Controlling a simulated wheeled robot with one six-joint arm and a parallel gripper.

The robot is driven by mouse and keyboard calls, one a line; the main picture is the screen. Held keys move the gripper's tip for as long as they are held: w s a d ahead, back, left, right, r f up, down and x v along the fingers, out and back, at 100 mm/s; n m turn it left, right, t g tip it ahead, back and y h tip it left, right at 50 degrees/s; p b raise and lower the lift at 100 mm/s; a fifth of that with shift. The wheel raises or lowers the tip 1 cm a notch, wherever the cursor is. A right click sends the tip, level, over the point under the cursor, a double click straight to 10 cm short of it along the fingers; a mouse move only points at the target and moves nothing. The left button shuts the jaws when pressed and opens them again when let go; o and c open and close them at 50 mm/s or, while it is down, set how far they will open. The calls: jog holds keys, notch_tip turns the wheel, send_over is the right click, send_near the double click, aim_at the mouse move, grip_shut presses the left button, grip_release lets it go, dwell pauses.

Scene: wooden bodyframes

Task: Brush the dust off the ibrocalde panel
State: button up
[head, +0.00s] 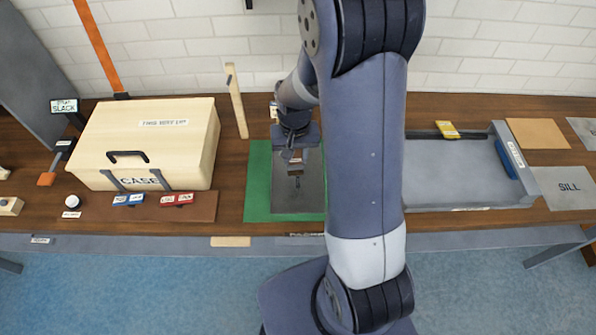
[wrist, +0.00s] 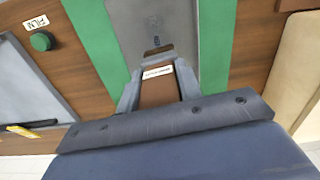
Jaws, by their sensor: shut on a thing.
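A grey panel (head: 298,195) lies on a green mat (head: 257,185) at the middle of the bench; my arm hides its right side. It also shows in the wrist view (wrist: 160,20) between green strips. My gripper (head: 296,155) is over the panel. In the wrist view my gripper (wrist: 157,85) is shut on a brown block-like thing (wrist: 158,92) with a white label, apparently the brush. A small dark mark or slot (wrist: 154,52) shows on the panel just beyond it. Whether the brush touches the panel, and any dust, I cannot tell.
A pale wooden case (head: 150,140) stands left, with blue (head: 128,199) and red (head: 177,200) labelled pieces before it. A wooden post (head: 237,100) stands behind the mat. At right are a grey tray (head: 450,185), a yellow item (head: 447,130) and a sill plate (head: 568,188).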

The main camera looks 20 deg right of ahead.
jog(key=b, duration=0.2)
jog(key=shift+f+b, duration=0.2)
jog(key=shift+b, duration=0.1)
jog(key=shift+f, duration=0.1)
